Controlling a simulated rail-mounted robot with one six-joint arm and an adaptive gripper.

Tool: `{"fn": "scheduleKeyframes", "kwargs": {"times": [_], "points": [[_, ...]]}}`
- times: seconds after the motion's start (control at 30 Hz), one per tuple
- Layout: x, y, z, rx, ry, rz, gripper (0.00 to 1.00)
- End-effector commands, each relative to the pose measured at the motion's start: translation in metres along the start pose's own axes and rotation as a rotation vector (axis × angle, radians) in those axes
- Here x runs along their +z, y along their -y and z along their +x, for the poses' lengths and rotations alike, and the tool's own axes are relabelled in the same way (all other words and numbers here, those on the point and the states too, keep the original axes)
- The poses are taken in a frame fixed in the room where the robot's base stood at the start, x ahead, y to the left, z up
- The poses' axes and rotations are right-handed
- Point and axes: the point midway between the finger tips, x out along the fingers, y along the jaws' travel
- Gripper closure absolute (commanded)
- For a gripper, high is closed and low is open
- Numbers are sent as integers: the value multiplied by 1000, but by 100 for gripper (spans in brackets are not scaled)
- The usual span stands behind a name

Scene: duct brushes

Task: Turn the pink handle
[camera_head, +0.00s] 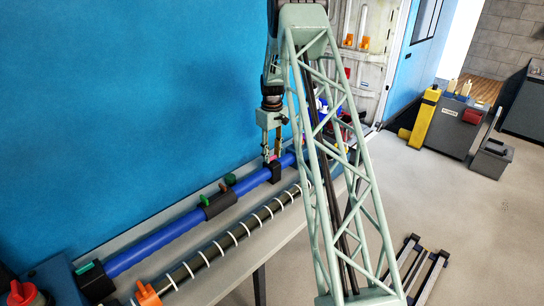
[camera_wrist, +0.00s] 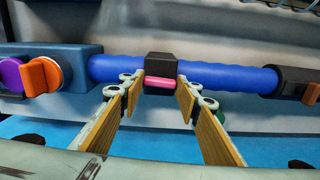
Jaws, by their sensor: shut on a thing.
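The pink handle (camera_wrist: 159,82) is a short bar on the front of a black block (camera_wrist: 161,66) on the blue duct (camera_wrist: 225,77). In the wrist view it lies level, between the tips of my gripper (camera_wrist: 158,91). My gripper is shut on the handle, with one wood-coloured finger pad at each end. In the head view my gripper (camera_head: 270,156) points down at the black block, and only a small bit of pink shows between the fingers.
An orange knob (camera_wrist: 42,75) and a purple knob sit on a blue box at the wrist view's left. A dark rod with white rings (camera_head: 215,252) runs in front.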

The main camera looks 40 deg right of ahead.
Motion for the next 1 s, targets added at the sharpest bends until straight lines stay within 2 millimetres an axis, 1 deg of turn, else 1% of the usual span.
{"fn": "scheduleKeyframes", "kwargs": {"times": [0.2, 0.6, 0.63, 0.77, 1.0], "points": [[0, 0, 0, 1, -1, -40, 80], [0, 0, -1, 1, -1, -45, 80], [0, 0, -1, 1, -1, -45, 67], [0, 0, -1, 0, -1, -45, 56], [0, 0, 0, 0, 0, -44, 56]]}}
